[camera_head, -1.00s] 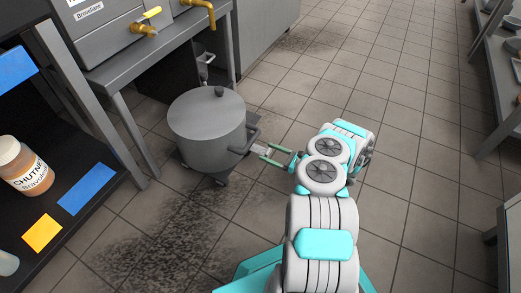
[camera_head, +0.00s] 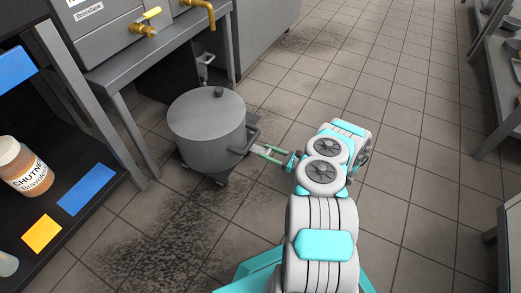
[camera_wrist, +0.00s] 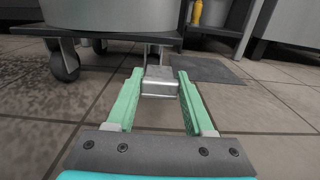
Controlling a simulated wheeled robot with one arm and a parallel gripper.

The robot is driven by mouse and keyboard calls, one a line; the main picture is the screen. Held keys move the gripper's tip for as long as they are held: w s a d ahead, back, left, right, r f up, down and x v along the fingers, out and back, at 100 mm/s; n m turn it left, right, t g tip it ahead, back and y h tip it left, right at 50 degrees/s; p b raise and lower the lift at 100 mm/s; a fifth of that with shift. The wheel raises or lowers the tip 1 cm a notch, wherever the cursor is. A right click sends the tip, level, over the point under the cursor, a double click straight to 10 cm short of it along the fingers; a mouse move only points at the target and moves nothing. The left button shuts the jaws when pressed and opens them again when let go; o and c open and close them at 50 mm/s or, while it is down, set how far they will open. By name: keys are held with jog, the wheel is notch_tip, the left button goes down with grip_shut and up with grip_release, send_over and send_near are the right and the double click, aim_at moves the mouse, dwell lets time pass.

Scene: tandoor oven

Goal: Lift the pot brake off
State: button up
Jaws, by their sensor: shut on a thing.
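The grey lidded pot (camera_head: 206,128) stands upright on a dark wheeled dolly (camera_head: 190,163) on the tiled floor. The pot brake, a silver metal block (camera_wrist: 160,82), sticks out low from the dolly in the wrist view. My gripper (camera_head: 260,151) reaches it from the right, below the pot's side handle (camera_head: 251,138). In the wrist view its green fingers (camera_wrist: 160,88) are shut on the brake, one on each side. The brake's far end is partly hidden under the pot.
A metal table (camera_head: 150,62) with brass taps stands behind the pot. A dark shelf (camera_head: 100,205) with a chutney jar (camera_head: 22,165) is at the left. A dolly wheel (camera_wrist: 64,62) shows in the wrist view. The tiled floor to the right is clear.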

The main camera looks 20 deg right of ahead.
grip_shut()
